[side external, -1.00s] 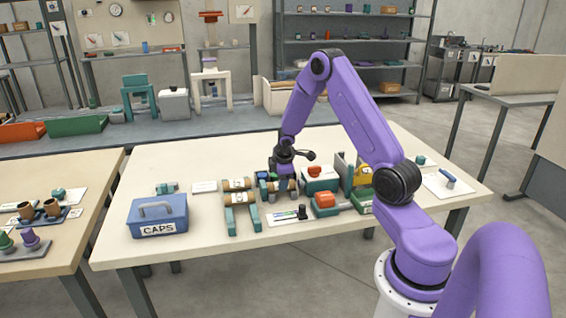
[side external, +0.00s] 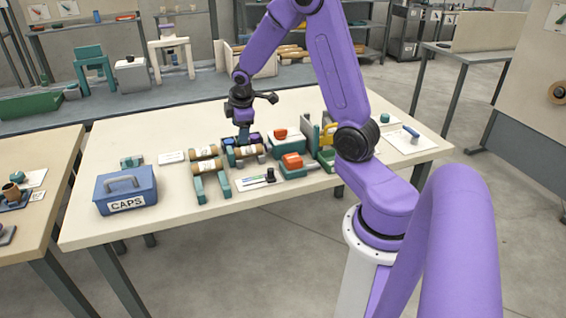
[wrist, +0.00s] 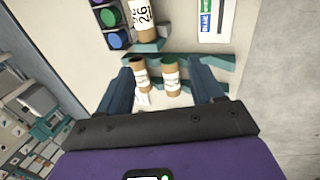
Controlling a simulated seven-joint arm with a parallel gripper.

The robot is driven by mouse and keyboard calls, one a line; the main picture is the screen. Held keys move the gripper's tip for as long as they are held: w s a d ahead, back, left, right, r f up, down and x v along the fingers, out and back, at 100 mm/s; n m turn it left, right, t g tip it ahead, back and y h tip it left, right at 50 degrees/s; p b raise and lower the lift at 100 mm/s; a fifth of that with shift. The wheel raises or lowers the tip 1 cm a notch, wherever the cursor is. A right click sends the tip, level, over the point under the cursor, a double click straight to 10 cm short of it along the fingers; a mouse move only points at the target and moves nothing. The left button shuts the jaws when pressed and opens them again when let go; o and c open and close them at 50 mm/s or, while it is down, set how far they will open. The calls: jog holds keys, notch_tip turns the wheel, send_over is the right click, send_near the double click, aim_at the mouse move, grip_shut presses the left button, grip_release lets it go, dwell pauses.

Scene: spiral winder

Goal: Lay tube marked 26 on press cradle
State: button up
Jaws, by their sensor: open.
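The tube marked 26 (wrist: 142,18) is a brown cardboard tube with a white label. It lies on a teal cradle (wrist: 150,46) beside a dark block with coloured caps. In the side view the same tube (side external: 249,151) lies level at the middle of the table. My gripper (side external: 243,139) is just above and behind it, pointing down. In the wrist view my gripper (wrist: 160,75) is open, its two dark blue fingers wide apart with nothing held. The tube is outside the gap between the fingers in that picture.
Two other labelled tubes (side external: 204,159) lie on a teal rack (side external: 224,184) to the left. A blue CAPS box (side external: 127,190) stands at the table's left. A red-topped teal block (side external: 288,140) and marker card (side external: 254,180) are close on the right.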

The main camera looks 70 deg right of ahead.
jog(key=s+a+r+y, duration=0.1)
jog(key=s+a+r, duration=0.1)
jog(key=s+a, duration=0.35)
jog(key=s+a+r+n, duration=0.1)
jog(key=s+a, duration=0.1)
jog(key=a, duration=0.6)
jog(key=s+a+r+y, duration=0.1)
jog(key=s+a+r, duration=0.15)
jog(key=a, duration=0.35)
jog(key=s+a+n+g, duration=0.1)
jog(key=s+a, duration=0.1)
jog(key=s, duration=0.7)
jog(key=s+a+n+g+y, duration=0.1)
jog(key=s+a+g, duration=0.1)
jog(key=s, duration=0.8)
jog(key=shift+s+a+r, duration=0.15)
jog(key=shift+a+r, duration=0.3)
jog(key=shift+a, duration=0.4)
